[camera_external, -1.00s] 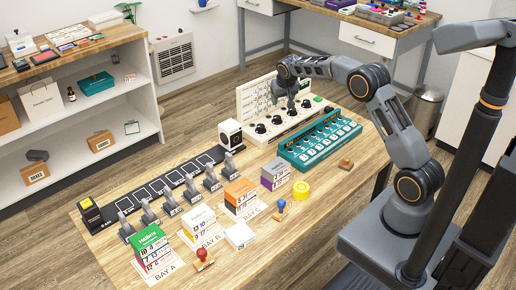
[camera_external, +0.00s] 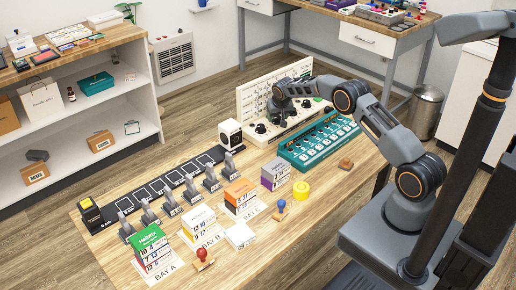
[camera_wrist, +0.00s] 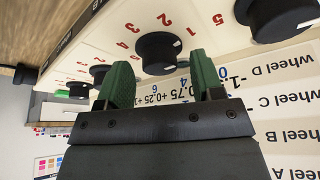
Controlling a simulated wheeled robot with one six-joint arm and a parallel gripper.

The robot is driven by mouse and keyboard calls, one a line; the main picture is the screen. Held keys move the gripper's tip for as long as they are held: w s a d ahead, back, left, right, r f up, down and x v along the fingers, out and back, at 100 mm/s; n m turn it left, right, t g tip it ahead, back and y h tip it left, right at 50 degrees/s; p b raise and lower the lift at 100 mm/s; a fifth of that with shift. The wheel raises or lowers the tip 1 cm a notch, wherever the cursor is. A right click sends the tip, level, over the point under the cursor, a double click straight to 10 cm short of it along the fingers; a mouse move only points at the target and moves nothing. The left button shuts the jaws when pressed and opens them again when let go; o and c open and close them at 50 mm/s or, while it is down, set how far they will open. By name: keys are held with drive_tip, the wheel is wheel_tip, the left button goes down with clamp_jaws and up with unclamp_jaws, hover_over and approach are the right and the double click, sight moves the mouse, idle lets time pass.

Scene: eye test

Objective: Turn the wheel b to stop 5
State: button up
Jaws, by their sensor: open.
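The cream wheel panel (camera_external: 268,139) stands at the table's far end, with a row of black knobs and a printed upright board. In the wrist view, a black knob (camera_wrist: 156,54) with a white mark sits just beyond my fingertips. Red digits ring it, and its mark points close to the 1. A letter that looks like B shows on the panel's front edge, so this may be wheel b; I cannot tell for certain. My gripper (camera_wrist: 161,78) is open, its green fingers apart and nothing between them. In the external view my gripper (camera_external: 275,108) points down over the panel's left part.
Another knob (camera_wrist: 278,18) is close at the right in the wrist view, and smaller ones recede left. A teal switch panel (camera_external: 302,158) stands in front of the wheel panel. A white boxed dial (camera_external: 230,135) is to its left.

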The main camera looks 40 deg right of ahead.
drive_tip(key=shift+w+f, duration=0.15)
drive_tip(key=shift+f, duration=0.15)
drive_tip(key=c, duration=0.9)
